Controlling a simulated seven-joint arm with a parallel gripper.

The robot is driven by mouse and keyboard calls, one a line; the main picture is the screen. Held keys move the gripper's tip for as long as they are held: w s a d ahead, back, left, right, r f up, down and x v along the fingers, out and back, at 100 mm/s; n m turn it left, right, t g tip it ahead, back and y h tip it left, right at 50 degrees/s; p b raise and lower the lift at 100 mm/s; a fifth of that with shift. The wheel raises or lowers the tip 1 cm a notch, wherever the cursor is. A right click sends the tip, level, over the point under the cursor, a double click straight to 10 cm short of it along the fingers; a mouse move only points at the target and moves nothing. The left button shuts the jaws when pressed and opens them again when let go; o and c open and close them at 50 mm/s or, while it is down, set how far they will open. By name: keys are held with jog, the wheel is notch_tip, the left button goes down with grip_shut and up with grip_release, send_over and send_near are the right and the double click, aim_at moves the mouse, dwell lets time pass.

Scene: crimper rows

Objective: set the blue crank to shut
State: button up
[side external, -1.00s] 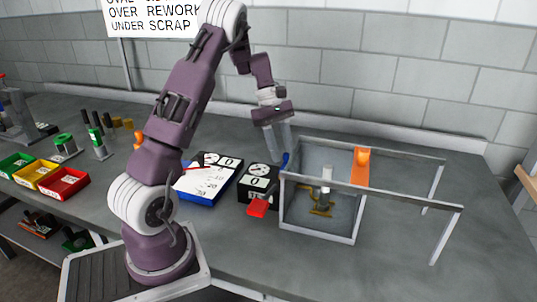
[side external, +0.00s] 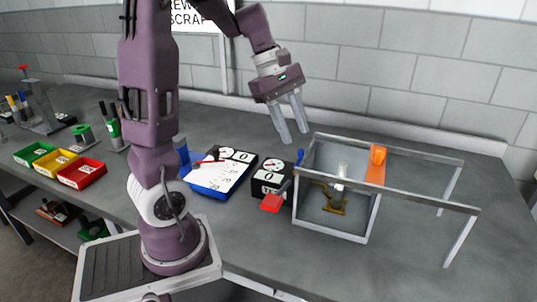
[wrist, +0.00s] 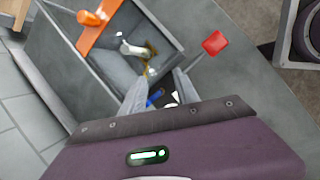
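The blue crank (side external: 300,157) shows as a small upright blue handle at the right edge of a black box (side external: 258,187) with a dial and a white label. In the wrist view the crank (wrist: 155,97) shows between the two fingers, partly hidden by my gripper's body. My gripper (side external: 295,138) is just above the crank in the side view, with its pale fingers pointing down. The fingers are apart and my gripper (wrist: 158,90) appears empty. I cannot read the crank's setting from the label.
A grey open frame (side external: 365,240) stands right beside the box, with an orange part (side external: 376,166) on it. A red lever (side external: 272,202) sticks out in front of the box. A blue-edged panel with a dial (side external: 225,177) lies to the left. Coloured bins (side external: 82,173) stand far left.

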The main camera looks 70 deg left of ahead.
jog(key=s+d+r+m+t+y, duration=0.1)
jog(key=s+d+r+m+y, duration=0.2)
jog(key=s+d+m, duration=0.8)
jog(key=d+m, duration=0.2)
jog(key=m, duration=0.4)
jog(key=shift+s+d+t, duration=0.3)
jog(key=s+d+m, duration=0.2)
jog(key=s+m, duration=0.1)
jog(key=shift+s+f+m+t, duration=0.1)
jog(key=shift+f+m+t, duration=0.1)
jog(key=shift+m+t, duration=0.15)
jog(key=shift+a, duration=0.1)
dwell(1.2)
